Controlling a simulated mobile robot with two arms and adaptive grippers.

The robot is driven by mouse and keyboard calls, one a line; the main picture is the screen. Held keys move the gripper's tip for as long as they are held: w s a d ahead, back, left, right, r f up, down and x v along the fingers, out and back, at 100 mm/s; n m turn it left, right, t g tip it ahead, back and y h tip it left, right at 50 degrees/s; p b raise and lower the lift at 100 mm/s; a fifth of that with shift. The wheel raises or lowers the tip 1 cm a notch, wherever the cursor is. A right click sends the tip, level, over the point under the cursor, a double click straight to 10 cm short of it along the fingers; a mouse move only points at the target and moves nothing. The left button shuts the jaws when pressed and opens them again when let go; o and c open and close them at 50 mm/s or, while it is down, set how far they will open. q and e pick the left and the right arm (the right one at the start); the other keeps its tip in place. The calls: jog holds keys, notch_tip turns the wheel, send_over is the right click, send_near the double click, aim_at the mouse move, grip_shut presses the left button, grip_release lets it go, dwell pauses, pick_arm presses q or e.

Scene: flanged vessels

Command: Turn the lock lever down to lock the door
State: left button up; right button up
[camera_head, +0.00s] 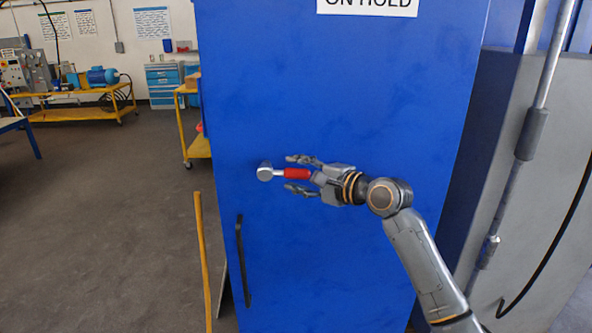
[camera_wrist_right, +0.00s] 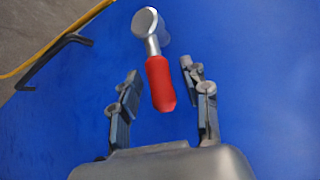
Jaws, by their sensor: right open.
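The lock lever has a silver round hub (camera_head: 265,172) and a red grip (camera_head: 297,174), and sits on the blue door (camera_head: 340,90). In the head view the lever points right, about horizontal. My right gripper (camera_head: 292,174) is open, with one finger above and one below the red grip. In the right wrist view the red grip (camera_wrist_right: 160,84) lies between the two open fingers (camera_wrist_right: 162,80), with a gap on each side. The silver hub (camera_wrist_right: 146,24) is beyond the fingertips. My left gripper is not in view.
A black door handle (camera_head: 243,262) is below and left of the lever. A yellow post (camera_head: 203,262) stands left of the door. A grey panel with a vertical rod (camera_head: 536,128) is at the right. Yellow carts and benches are far left, with open floor before them.

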jog(key=shift+w+a, duration=0.15)
jog(key=shift+a, duration=0.05)
grip_shut()
jog(key=shift+f, duration=0.15)
